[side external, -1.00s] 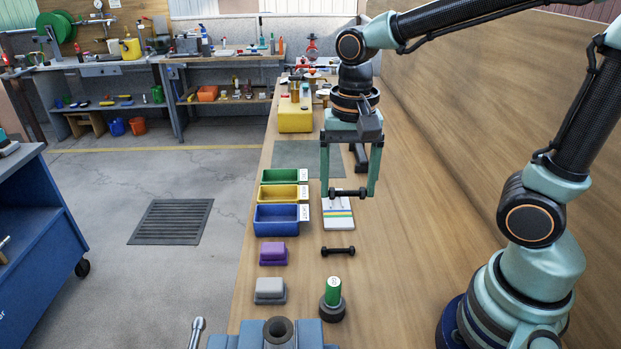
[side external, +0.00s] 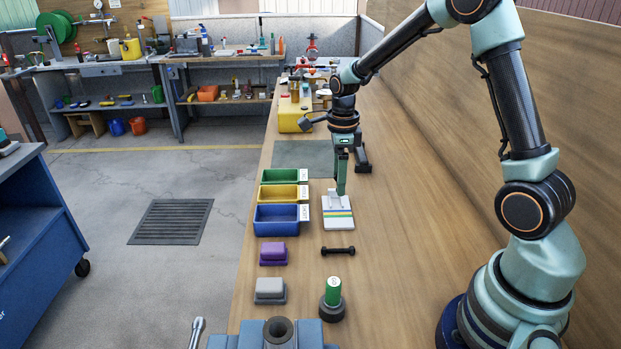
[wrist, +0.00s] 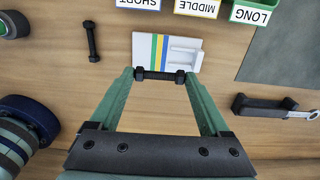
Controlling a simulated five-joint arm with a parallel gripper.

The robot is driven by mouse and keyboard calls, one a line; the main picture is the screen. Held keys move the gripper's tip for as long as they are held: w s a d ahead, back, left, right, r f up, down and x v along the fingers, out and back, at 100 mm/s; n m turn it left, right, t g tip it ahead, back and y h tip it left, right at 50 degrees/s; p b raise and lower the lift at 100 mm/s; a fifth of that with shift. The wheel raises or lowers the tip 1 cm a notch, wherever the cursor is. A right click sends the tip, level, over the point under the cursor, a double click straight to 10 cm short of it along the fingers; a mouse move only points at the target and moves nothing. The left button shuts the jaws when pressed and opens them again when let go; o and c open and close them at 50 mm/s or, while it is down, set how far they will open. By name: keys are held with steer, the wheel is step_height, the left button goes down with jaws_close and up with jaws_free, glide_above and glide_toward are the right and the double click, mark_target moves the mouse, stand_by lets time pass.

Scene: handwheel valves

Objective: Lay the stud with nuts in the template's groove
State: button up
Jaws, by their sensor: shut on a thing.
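My gripper (side external: 341,192) is shut on a dark stud with nuts (wrist: 160,76), held lengthwise between its two fingertips in the wrist view. In the side view the gripper is edge-on and the held stud cannot be made out. The template (side external: 338,219) is a white plate with green, yellow and blue stripes and a raised white block. It also shows in the wrist view (wrist: 142,48), with the held stud at its near edge, beside the raised block. The gap between stud and template cannot be told.
A second dark stud (side external: 338,251) lies on the bench in front of the template. Blue (side external: 276,220), yellow (side external: 279,195) and green (side external: 280,176) bins stand to the left. A green cylinder (side external: 333,291), purple block (side external: 273,251) and grey block (side external: 269,289) stand nearer. The bench right of the template is clear.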

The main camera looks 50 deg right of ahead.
steer(key=shift+f, duration=0.15)
glide_above(337, 213)
steer(key=shift+f, duration=2.8)
steer(key=shift+f, duration=1.1)
